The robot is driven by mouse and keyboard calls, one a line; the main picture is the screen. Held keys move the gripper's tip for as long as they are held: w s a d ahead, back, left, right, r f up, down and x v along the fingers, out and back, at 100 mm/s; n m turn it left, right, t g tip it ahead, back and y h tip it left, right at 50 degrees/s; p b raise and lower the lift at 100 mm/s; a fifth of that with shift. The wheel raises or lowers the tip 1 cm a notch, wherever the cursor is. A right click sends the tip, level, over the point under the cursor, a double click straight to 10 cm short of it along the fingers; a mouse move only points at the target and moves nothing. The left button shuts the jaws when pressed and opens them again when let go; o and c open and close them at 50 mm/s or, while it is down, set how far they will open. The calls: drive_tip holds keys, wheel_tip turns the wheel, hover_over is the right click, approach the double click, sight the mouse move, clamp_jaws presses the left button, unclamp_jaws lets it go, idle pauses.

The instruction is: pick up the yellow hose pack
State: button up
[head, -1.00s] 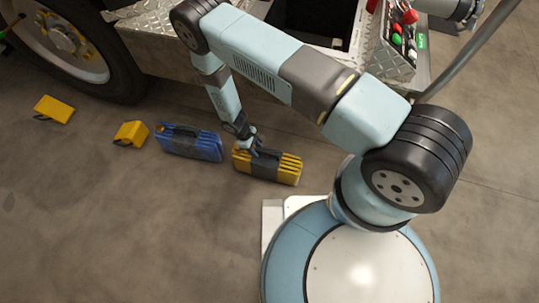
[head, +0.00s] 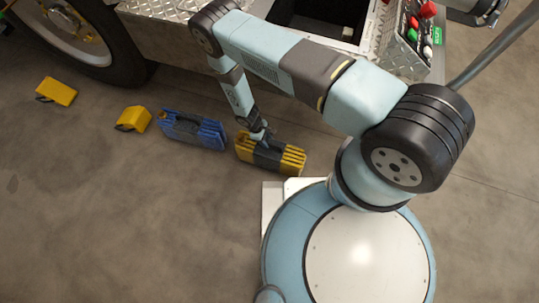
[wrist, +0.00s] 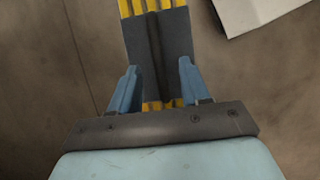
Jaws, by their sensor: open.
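The yellow hose pack (head: 289,160) lies on the floor in front of the truck in the head view, with a dark band around its middle. In the wrist view the hose pack (wrist: 160,45) runs up the picture between my fingers, its yellow ribs showing at the top and a little at the bottom. My gripper (head: 262,138) is over the pack's upper edge. In the wrist view my gripper (wrist: 158,82) is open, with one blue finger on each side of the dark band. I cannot tell whether the fingers touch it.
A blue hose pack (head: 193,130) lies just left of the yellow one. Two yellow wedge-like blocks (head: 134,119) (head: 57,91) lie farther left, near the truck wheel (head: 75,35). The truck's metal step (head: 160,30) is behind. The floor in front is clear.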

sight(270, 145)
drive_tip(key=shift+a+x, duration=0.15)
drive_tip(key=shift+x, duration=1.3)
drive_tip(key=shift+a+x, duration=0.15)
drive_tip(key=shift+x, duration=1.3)
drive_tip(key=shift+w+f, duration=0.15)
drive_tip(key=shift+w, duration=0.05)
clamp_jaws()
